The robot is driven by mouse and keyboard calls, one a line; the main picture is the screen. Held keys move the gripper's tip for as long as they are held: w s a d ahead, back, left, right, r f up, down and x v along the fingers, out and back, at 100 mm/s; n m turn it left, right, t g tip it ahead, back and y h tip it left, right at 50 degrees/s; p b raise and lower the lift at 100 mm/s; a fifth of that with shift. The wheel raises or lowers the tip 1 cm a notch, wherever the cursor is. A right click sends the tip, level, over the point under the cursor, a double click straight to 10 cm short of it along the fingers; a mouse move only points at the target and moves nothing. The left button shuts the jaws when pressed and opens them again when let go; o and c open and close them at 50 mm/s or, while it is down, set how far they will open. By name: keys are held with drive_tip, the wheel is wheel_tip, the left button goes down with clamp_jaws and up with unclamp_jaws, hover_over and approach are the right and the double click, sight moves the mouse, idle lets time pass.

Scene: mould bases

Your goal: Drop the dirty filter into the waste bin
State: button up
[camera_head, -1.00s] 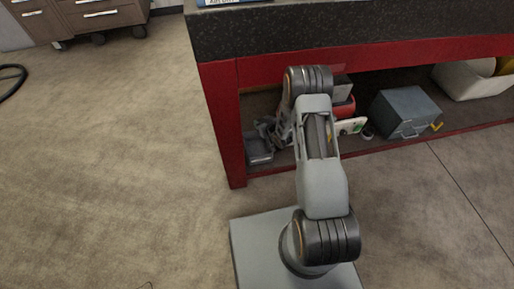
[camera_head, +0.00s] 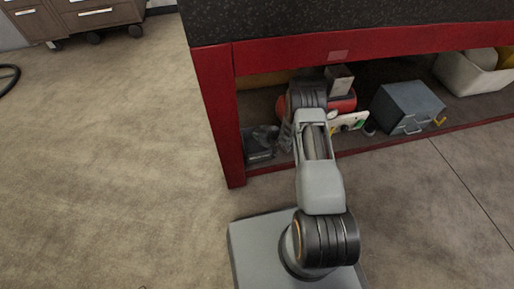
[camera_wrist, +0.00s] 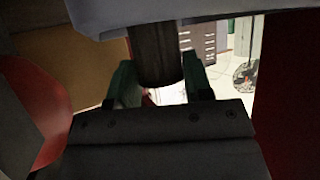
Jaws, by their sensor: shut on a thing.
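In the wrist view my gripper (camera_wrist: 160,82) is shut on a dark, ribbed, round piece (camera_wrist: 157,50), which I take to be the dirty filter. The two dark green fingers stand on either side of it. In the head view my arm bends into the open lower shelf of the red workbench, and its links hide the gripper and the filter. I cannot pick out a waste bin for sure in either view.
The red workbench (camera_head: 213,110) has a dark top. Its lower shelf holds a dark tray (camera_head: 259,146), a red object (camera_head: 343,104), a grey metal box (camera_head: 405,107) and a white container (camera_head: 470,76). A drawer cabinet (camera_head: 75,18) stands far left.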

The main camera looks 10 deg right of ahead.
drive_tip(key=shift+f, duration=0.3)
drive_tip(key=o, duration=1)
drive_tip(key=shift+p+v, duration=2.5)
drive_tip(key=shift+v, duration=4.45)
drive_tip(key=shift+f, duration=0.1)
